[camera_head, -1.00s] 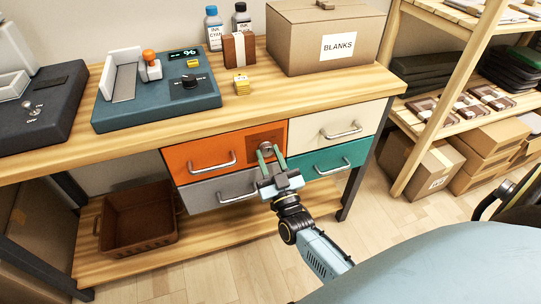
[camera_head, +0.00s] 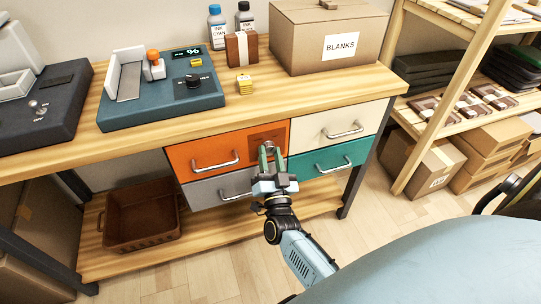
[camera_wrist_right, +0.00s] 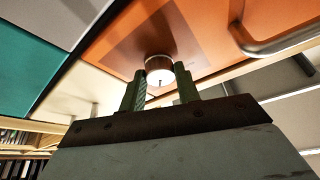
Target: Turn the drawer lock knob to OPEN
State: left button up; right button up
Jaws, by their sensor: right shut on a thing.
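The drawer lock knob (camera_wrist_right: 159,70) is a round, pale-faced knob on a brown plate on the orange drawer (camera_head: 200,155). In the head view the knob (camera_head: 268,146) shows at the drawer's right end, partly hidden by my fingers. My right gripper (camera_head: 270,158) comes up from below, with its two green fingers shut on the knob. In the right wrist view the gripper's fingers (camera_wrist_right: 160,90) stand on either side of the knob. The orange drawer is closed. I cannot read any lock marking. My left gripper is not in view.
Cream (camera_head: 335,127), teal (camera_head: 330,162) and grey (camera_head: 222,188) drawers surround the orange one, each with a bar handle. The orange drawer's handle (camera_head: 215,163) is left of my gripper. A brown bin (camera_head: 142,222) sits on the lower shelf. A carton (camera_head: 300,45) stands on the tabletop.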

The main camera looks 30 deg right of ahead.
jog(key=o, duration=1)
jog(key=shift+s+a+f, duration=0.25)
jog(key=shift+s, duration=0.2)
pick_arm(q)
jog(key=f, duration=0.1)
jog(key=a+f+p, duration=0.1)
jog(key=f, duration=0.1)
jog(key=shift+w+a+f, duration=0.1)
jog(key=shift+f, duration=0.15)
pick_arm(e)
jog(key=v, duration=1.2)
jog(key=shift+s+a, duration=0.1)
